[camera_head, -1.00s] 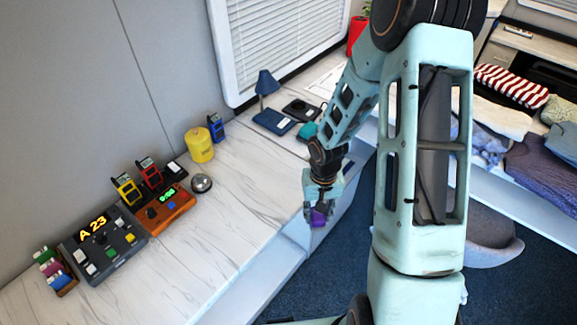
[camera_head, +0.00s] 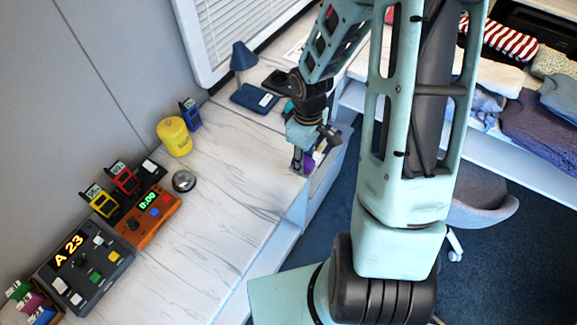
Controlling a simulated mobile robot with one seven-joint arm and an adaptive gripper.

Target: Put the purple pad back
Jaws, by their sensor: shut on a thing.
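Only a small purple patch of the pad shows; the fingers hide the rest. I cannot tell whether the pad touches the counter. A small holder with green, pink and blue blocks (camera_head: 32,302) stands at the counter's bottom left, far from my gripper and partly cut off by the frame.
On the white marbled counter (camera_head: 225,190) stand a dark console reading "A 23" (camera_head: 85,268), an orange timer (camera_head: 152,214), a silver bell (camera_head: 184,181), a yellow canister (camera_head: 175,136) and a blue lamp (camera_head: 242,62). The counter's middle is clear.

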